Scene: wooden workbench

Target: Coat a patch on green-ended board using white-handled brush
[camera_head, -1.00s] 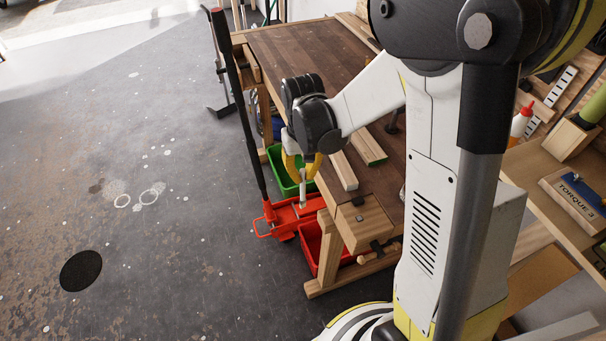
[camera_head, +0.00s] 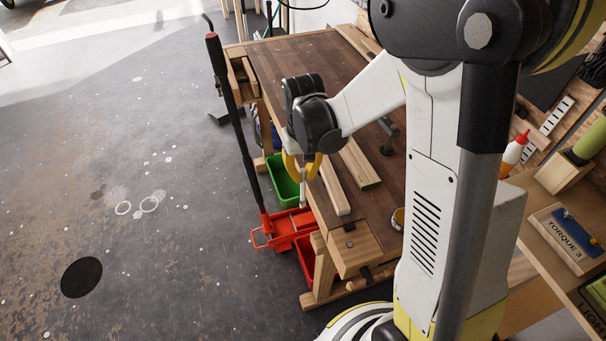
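My gripper (camera_head: 303,173) has yellow fingers closed around the white-handled brush (camera_head: 303,190), which points downward. In the picture they overlap the bench's left edge and the green bin; their height above these is hard to tell. The green-ended board (camera_head: 360,163) lies on the workbench to the right of my gripper, with its green end toward the near side. A plain board (camera_head: 335,187) lies between it and my gripper. The brush's bristles are too small to make out. A small tin (camera_head: 398,218) stands on the bench, partly hidden by my arm.
The workbench (camera_head: 300,60) has a clear dark top at its far end. A wooden vise (camera_head: 355,249) is at its near corner. A green bin (camera_head: 284,185), a red floor jack (camera_head: 290,228) and a red bin (camera_head: 305,262) are at its left side. A shelf (camera_head: 525,195) stands at the right.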

